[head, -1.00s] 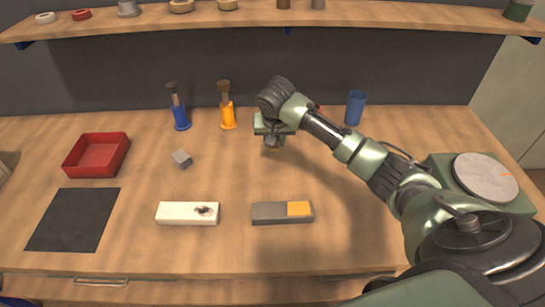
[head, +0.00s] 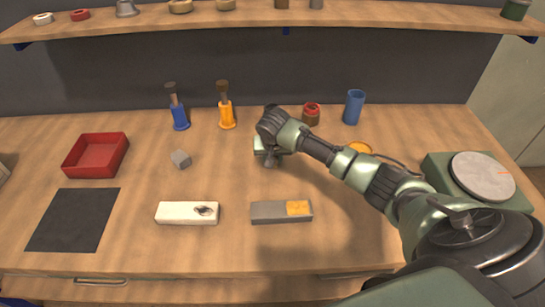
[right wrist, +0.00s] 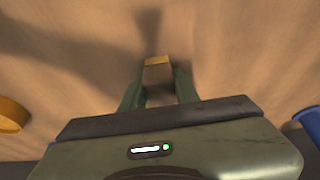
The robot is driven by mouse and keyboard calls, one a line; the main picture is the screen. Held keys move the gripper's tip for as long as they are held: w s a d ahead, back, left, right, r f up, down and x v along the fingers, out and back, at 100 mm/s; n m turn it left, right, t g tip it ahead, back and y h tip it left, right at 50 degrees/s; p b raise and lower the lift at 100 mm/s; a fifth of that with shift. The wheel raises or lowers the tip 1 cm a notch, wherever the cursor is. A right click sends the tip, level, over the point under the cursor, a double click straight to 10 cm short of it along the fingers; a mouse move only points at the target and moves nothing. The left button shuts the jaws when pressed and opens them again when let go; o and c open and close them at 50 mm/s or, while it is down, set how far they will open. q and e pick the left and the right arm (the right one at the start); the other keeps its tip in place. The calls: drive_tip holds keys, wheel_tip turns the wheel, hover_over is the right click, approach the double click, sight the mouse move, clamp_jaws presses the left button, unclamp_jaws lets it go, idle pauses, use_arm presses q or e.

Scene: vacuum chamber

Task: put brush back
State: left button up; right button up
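My right gripper (head: 268,160) hangs over the middle of the table, pointing down. In the right wrist view, its two green fingers (right wrist: 158,92) are shut on a brown, block-shaped piece with a yellow edge, which I take to be the brush (right wrist: 158,72). It is seen nearly end-on, and my wrist hides most of it in the head view. A blue holder (head: 180,118) and an orange holder (head: 227,116) stand upright left of the gripper, each with a dark-topped tool in it. My left gripper is not in view.
A blue cup (head: 354,107) and a red-rimmed jar (head: 311,115) stand behind my right arm. An orange disc (head: 358,149) lies partly behind the arm. A grey-and-yellow block (head: 281,212), white block (head: 187,213), small grey cube (head: 181,159) and red tray (head: 96,156) are on the table.

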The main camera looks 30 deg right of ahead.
drive_tip(key=o, duration=0.4)
drive_tip(key=shift+r, duration=0.1)
drive_tip(key=v, duration=1.2)
drive_tip(key=shift+r, duration=0.1)
drive_tip(key=shift+w, duration=0.1)
